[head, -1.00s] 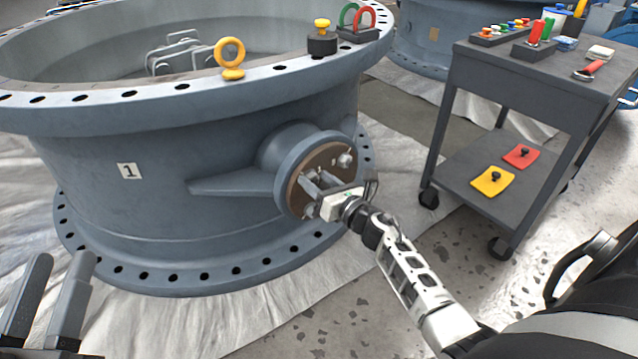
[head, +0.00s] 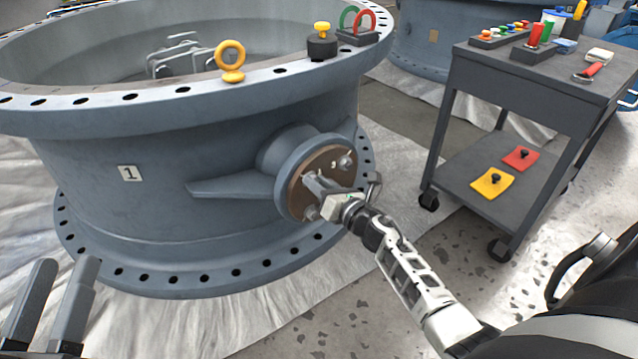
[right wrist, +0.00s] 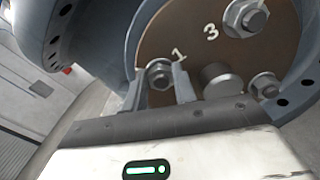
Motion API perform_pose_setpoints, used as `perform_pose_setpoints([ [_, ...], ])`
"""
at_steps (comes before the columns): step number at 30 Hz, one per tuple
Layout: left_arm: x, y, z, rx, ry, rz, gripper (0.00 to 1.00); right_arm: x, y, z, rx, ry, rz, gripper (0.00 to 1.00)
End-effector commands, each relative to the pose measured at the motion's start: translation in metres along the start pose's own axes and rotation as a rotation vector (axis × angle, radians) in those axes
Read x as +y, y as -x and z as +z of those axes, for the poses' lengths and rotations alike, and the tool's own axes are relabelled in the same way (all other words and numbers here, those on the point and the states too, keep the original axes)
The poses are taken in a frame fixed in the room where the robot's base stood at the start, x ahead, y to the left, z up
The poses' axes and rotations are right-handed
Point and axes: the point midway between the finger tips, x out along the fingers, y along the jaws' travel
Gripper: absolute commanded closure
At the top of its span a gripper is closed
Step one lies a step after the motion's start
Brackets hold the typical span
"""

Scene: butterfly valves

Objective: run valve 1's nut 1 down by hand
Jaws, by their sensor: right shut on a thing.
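Valve 1 (head: 150,215) is a large grey-blue ring body with a "1" label. On its side boss is a round brown plate (head: 333,163) carrying studs and nuts. In the right wrist view, nut 1 (right wrist: 158,70) sits on its stud beside the painted "1". My right gripper (right wrist: 160,85) has one finger on each side of nut 1 and is shut on it; it also shows against the plate in the head view (head: 311,182). My left gripper (head: 58,280) is at the lower left of the head view, fingers apart and empty, away from the valve.
Nut 3 (right wrist: 245,17), another nut (right wrist: 264,86) and a round central stub (right wrist: 221,78) are close to the right gripper. A dark trolley (head: 545,110) with tools and coloured pads stands to the right. A yellow lifting eye (head: 231,57) stands on the upper flange.

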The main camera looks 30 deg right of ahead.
Motion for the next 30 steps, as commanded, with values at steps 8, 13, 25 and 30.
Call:
perform_pose_setpoints([
  [8, -0.001, 0.004, 0.008, -0.057, 0.063, -0.021, 0.64, -0.001, 0.0, 0.0, 0.002, -0.253, 0.001, 0.96],
  [13, 0.001, 0.005, 0.014, -0.095, 0.11, -0.031, 0.64, -0.002, 0.0, 0.0, 0.003, -0.416, 0.0, 0.96],
  [25, 0.006, 0.015, 0.031, -0.208, 0.233, -0.057, 0.64, -0.004, 0.001, -0.002, 0.003, -0.797, -0.002, 0.96],
  [30, 0.007, 0.021, 0.039, -0.262, 0.289, -0.07, 0.64, -0.005, 0.001, -0.002, 0.002, -0.958, -0.002, 0.96],
])
